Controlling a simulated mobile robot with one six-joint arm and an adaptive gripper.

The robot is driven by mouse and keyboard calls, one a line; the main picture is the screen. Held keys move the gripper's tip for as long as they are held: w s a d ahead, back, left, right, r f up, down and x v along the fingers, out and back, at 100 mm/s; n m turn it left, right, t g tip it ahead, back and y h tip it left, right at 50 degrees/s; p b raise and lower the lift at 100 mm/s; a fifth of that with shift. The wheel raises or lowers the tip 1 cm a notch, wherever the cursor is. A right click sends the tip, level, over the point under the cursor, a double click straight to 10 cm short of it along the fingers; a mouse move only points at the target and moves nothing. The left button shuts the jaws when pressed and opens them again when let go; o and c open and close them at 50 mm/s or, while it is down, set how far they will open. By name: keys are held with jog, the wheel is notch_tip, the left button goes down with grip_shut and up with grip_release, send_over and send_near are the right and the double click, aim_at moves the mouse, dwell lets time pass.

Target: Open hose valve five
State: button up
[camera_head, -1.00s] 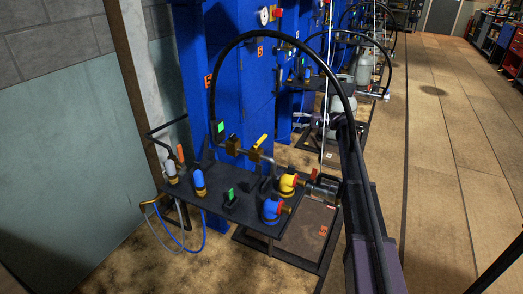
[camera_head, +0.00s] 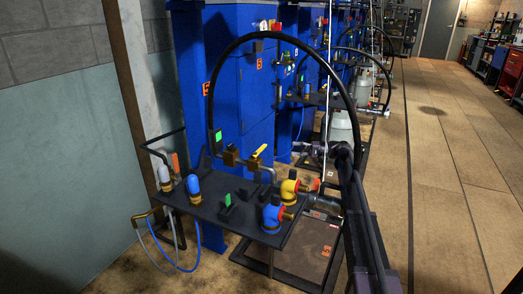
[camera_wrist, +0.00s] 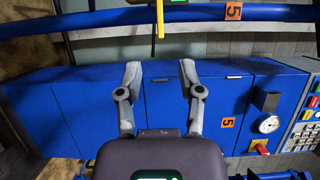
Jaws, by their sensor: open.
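Hose valve five is a brass valve (camera_head: 231,157) with a yellow lever (camera_head: 260,150), at the near end of the black arched hose (camera_head: 225,70) above a dark station table (camera_head: 237,215). My gripper (camera_head: 302,150) is right of the lever in the head view, apart from it. In the wrist view my gripper (camera_wrist: 158,72) is open, its two grey fingers spread with nothing between them. A yellow bar (camera_wrist: 160,20), which looks like the lever, stands beyond the fingertips at the top centre, roughly in line with the gap.
The table carries a blue fitting (camera_head: 271,214), a yellow fitting (camera_head: 289,189) and a blue-topped regulator (camera_head: 194,184). Blue cabinets (camera_head: 240,95) marked 5 stand behind. The hose arches over toward my arm. The floor (camera_head: 440,170) at right is clear.

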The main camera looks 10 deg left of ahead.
aim_at(262, 147)
jog(key=shift+a, duration=0.15)
jog(key=a, duration=1.3)
jog(key=shift+s+a, duration=0.25)
grip_shut()
